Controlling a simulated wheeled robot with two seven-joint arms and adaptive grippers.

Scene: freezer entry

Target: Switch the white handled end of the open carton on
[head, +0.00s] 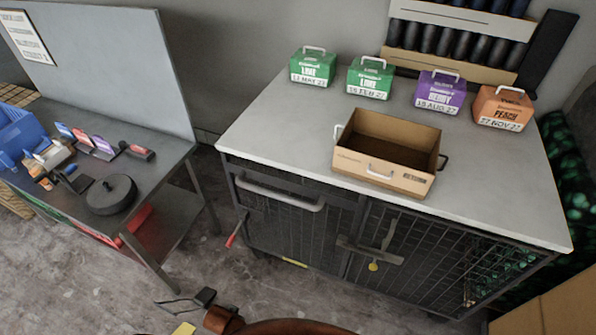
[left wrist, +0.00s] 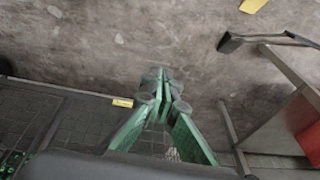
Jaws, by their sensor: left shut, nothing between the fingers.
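The open carton (head: 385,165), brown cardboard and empty inside, stands on the pale counter top (head: 300,130). A white handle (head: 338,131) shows at its left end and another white handle (head: 380,173) on its front face. A dark handle (head: 444,162) is at its right end. Dark lettering, partly readable as "RETURN", is on the front face. My left gripper (left wrist: 164,88) shows in the left wrist view with green fingers shut and empty, above the floor. The carton is not seen in that view. My right gripper is in neither view.
Two green boxes (head: 313,67), (head: 370,78), a purple box (head: 438,92) and an orange box (head: 503,108) line the counter's back. Mesh doors with a latch (head: 370,252) are below. A cluttered table (head: 160,165) stands left. The counter's left part is clear.

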